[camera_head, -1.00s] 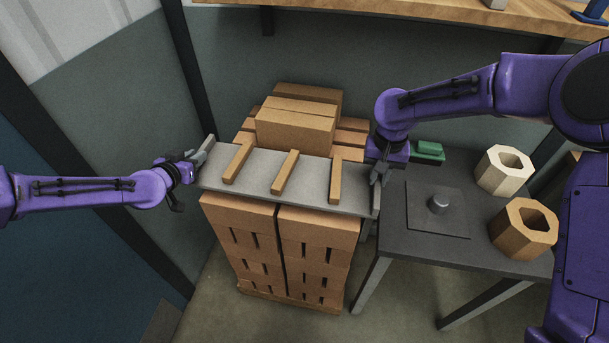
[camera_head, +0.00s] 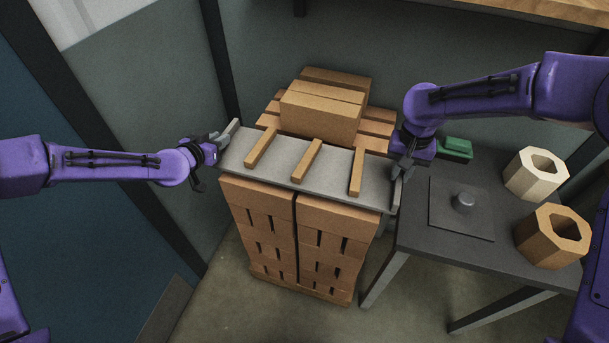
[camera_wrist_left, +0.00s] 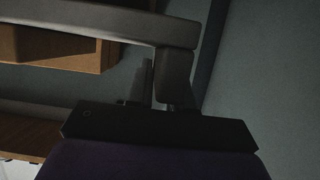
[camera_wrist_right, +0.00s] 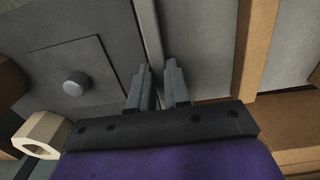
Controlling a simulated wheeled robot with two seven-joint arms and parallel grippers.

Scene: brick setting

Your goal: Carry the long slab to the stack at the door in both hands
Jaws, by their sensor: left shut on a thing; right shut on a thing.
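The long grey slab (camera_head: 282,171) has raised end lips, and several tan wooden strips lie across it. It is over the front of the brick stack (camera_head: 262,225) in the head view; I cannot tell whether it touches the bricks. My left gripper (camera_head: 226,138) is shut on the slab's left end. My right gripper (camera_head: 399,178) is shut on its right end. In the left wrist view the slab's grey end (camera_wrist_left: 120,22) is by the fingers. In the right wrist view the fingers (camera_wrist_right: 158,85) are at the slab's end lip (camera_wrist_right: 150,50).
Larger tan blocks (camera_head: 322,108) rise on the stack behind the slab. A dark table (camera_head: 415,235) stands close at the right, with a knobbed plate (camera_head: 445,220), a green block (camera_head: 456,147), a pale hollow block (camera_head: 525,185) and a brown one (camera_head: 540,245). A blue panel (camera_head: 90,260) is at left.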

